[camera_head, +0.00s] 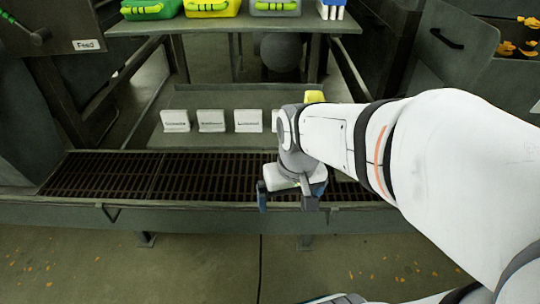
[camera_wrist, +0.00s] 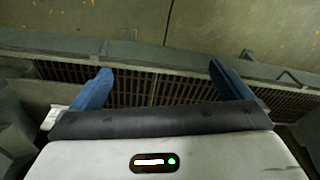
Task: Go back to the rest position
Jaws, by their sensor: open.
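My gripper (camera_head: 288,199) hangs over the right part of the brown slatted grate in the head view, its fingers pointing down. In the wrist view my gripper (camera_wrist: 160,82) shows two blue fingers spread wide apart, with nothing between them. The fingertips look out over the front edge of the grate (camera_wrist: 180,90) and the floor. My white arm comes in from the right and hides part of the bench behind it.
A row of small white label cards (camera_head: 211,121) stands behind the grate (camera_head: 150,178). A shelf (camera_head: 235,24) above holds a green case (camera_head: 150,9), a yellow case (camera_head: 211,8) and a grey case (camera_head: 275,8). A panel marked "Feed" (camera_head: 87,45) is at left. Open floor (camera_head: 130,265) lies in front.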

